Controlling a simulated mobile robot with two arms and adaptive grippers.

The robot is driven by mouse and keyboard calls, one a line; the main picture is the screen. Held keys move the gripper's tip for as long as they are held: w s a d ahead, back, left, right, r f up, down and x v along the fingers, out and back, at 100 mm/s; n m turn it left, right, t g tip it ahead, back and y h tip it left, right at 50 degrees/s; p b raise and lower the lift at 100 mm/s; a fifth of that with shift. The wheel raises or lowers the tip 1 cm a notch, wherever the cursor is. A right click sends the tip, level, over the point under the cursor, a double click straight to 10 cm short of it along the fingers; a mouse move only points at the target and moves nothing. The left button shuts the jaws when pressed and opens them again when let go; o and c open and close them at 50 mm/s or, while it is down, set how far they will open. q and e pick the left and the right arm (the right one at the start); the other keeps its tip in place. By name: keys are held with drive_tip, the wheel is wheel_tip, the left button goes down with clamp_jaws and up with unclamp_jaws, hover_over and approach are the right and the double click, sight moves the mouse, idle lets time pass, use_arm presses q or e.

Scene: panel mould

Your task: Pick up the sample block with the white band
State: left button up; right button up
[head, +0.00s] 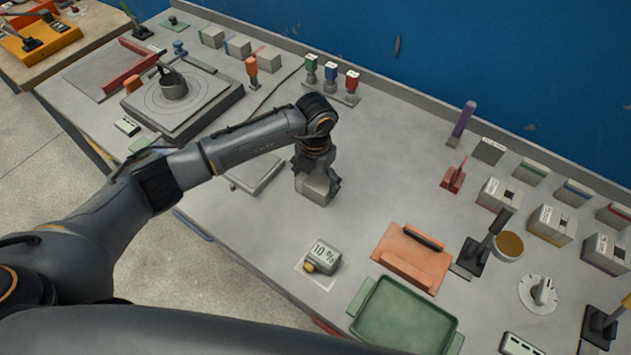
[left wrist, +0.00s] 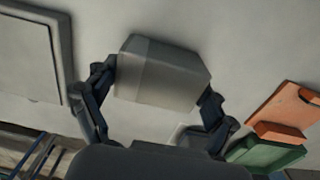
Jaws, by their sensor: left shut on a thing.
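My left gripper (head: 317,176) is shut on a plain grey block (head: 315,190), with its fingers on two opposite sides. In the left wrist view the block (left wrist: 160,75) sits between the fingers, and one end looks a slightly different grey. I cannot tell whether that is a white band. I cannot tell whether the block touches the bench or is just above it. Other grey blocks with coloured bands stand along the back, such as a green-banded block (head: 530,172) and a blue-banded block (head: 575,193). My right gripper is not in view.
A grey bench (head: 365,215) runs along a blue wall. A grey plate (head: 255,174) lies left of the held block. A 10 % block (head: 324,254), an orange plate (head: 412,258) and a green tray (head: 403,318) are in front.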

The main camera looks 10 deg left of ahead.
use_arm(q)
drive_tip(key=shift+w+r, duration=0.1)
drive_tip(key=shift+r, duration=0.5)
drive_tip(key=s+r+b, duration=0.5)
drive_tip(key=s+r, duration=0.6)
drive_tip(key=s, duration=0.3)
drive_tip(key=shift+r+b, duration=0.3)
drive_tip(key=shift+r, duration=0.1)
